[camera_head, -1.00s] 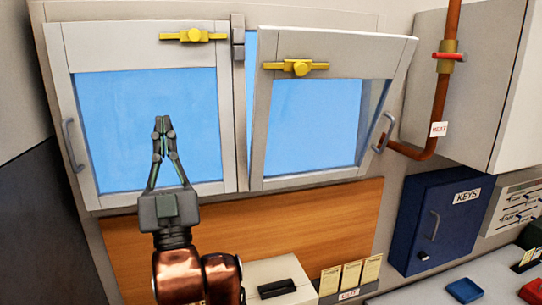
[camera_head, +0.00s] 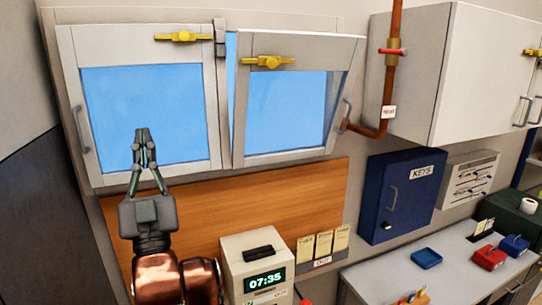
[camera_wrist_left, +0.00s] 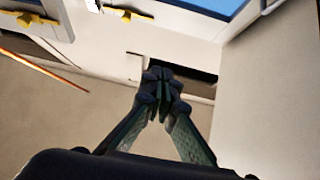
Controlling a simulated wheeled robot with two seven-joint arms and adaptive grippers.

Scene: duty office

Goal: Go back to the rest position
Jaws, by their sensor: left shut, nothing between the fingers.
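My left gripper (camera_head: 143,148) is raised in the head view, in front of the left window pane (camera_head: 145,110). Its fingers are together with nothing between them. In the left wrist view its fingertips (camera_wrist_left: 165,80) also meet, in front of pale wall panels. My copper-coloured left arm comes up from the bottom of the head view. My right gripper does not show in either view.
The right window sash (camera_head: 290,110) is tilted open. A blue key cabinet (camera_head: 400,195) hangs right of the wooden panel (camera_head: 270,205). A clock box (camera_head: 258,270) reads 07:35. A red pipe (camera_head: 391,75) runs beside the wall cupboard.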

